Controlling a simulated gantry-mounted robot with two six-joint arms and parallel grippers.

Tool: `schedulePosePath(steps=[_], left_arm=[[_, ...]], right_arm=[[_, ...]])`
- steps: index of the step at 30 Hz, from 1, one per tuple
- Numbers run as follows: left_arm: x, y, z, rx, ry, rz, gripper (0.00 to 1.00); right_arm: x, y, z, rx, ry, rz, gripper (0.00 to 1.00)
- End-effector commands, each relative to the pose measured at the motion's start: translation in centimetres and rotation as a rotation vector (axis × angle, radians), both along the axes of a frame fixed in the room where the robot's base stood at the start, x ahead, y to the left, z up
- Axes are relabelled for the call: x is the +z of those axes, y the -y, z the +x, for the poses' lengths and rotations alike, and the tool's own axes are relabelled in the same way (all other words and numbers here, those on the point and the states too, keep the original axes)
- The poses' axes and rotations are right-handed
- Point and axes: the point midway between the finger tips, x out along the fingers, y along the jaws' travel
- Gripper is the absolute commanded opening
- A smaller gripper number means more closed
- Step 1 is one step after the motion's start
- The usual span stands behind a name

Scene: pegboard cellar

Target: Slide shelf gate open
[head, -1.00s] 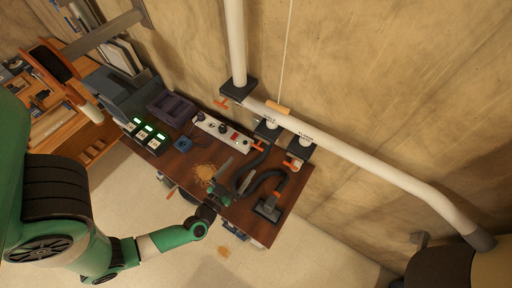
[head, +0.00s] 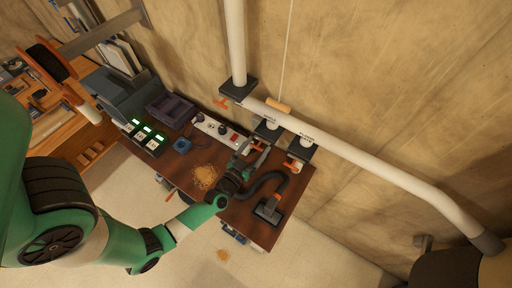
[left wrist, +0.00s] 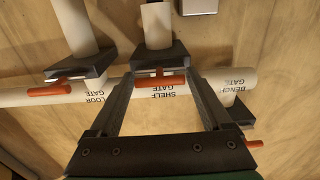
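The shelf gate (left wrist: 160,55) is a dark slide block under a white pipe, with an orange handle (left wrist: 160,82) and the label SHELF GATE beside it in the left wrist view. In the head view the shelf gate (head: 267,130) is the middle of three on the wall pipe. My left gripper (head: 254,154) is beside its handle. In the left wrist view its fingers are spread wide, with the orange handle seen between the fingertips (left wrist: 158,78). Contact cannot be told. My right gripper is not in view.
The floor gate (left wrist: 80,66) and bench gate (left wrist: 238,112) flank the shelf gate, each with an orange handle. On the dark bench lie a black hose with a floor nozzle (head: 269,208), a power strip (head: 217,131) and sawdust (head: 205,176). A wooden pull (head: 279,106) hangs on a cord.

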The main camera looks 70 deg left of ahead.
Motion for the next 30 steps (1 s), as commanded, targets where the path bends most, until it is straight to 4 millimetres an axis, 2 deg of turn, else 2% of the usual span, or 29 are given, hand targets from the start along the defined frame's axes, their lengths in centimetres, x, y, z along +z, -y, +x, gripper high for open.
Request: schedulePosePath(steps=[1,2,13,21,30], left_arm=[[0.0,0.0,0.0,0.000,0.000,0.000,0.71],[0.0,0.0,0.0,0.000,0.000,0.000,0.66],[0.0,0.0,0.0,0.000,0.000,0.000,0.00],[0.1,0.2,-0.3,0.000,-0.001,-0.001,0.00],[0.2,3.3,-4.3,-0.003,-0.004,-0.002,0.00]], right_arm=[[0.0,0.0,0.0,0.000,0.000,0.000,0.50],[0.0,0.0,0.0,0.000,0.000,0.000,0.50],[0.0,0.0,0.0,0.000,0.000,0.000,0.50],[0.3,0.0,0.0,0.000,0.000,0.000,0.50],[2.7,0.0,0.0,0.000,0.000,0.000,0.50]])
